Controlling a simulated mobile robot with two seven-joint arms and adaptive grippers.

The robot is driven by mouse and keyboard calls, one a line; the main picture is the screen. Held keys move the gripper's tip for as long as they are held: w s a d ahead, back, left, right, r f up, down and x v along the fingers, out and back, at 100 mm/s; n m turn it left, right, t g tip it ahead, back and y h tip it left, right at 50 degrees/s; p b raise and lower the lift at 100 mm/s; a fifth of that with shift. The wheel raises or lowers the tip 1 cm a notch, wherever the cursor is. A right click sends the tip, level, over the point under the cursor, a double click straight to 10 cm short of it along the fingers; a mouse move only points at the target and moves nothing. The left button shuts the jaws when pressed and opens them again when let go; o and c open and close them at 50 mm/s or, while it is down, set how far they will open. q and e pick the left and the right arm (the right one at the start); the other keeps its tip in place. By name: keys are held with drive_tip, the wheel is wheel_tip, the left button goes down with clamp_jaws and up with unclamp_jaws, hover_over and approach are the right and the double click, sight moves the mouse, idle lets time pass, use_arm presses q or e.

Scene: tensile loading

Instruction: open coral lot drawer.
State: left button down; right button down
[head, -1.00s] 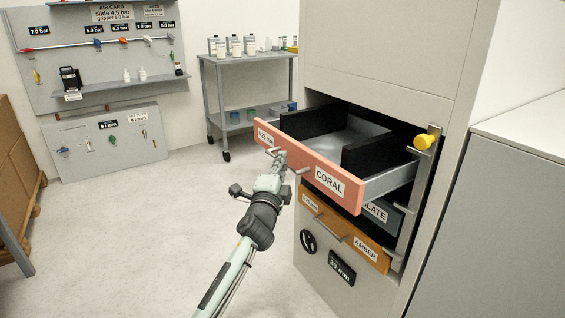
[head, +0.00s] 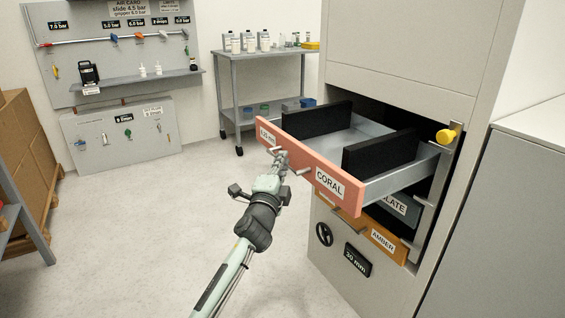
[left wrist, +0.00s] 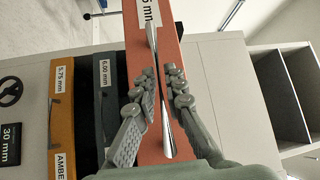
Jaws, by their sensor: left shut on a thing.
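The coral drawer (head: 322,178) is pulled out of the grey cabinet, with its grey tray and black dividers showing. Its front also shows in the left wrist view (left wrist: 152,135). My left gripper (head: 279,156) is at the drawer front, shut on the metal bar handle. In the left wrist view the two fingers (left wrist: 160,92) stand on either side of the handle (left wrist: 164,95). The slate drawer (head: 398,203) and the amber drawer (head: 372,235) sit below it. My right gripper is not in view.
A yellow knob (head: 446,136) is on the cabinet's right post. A black handwheel (head: 324,235) is on the lower cabinet face. A grey cart (head: 268,125) with bottles stands behind.

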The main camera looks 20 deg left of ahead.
use_arm(q)
drive_tip(key=c, duration=1.6)
unclamp_jaws()
drive_tip(key=shift+o, duration=0.2)
drive_tip(key=s+d+f, duration=0.1)
drive_tip(key=s, duration=1)
drive_tip(key=shift+s+d+f, duration=0.3)
drive_tip(key=shift+s+f, duration=0.05)
drive_tip(key=shift+s, duration=0.05)
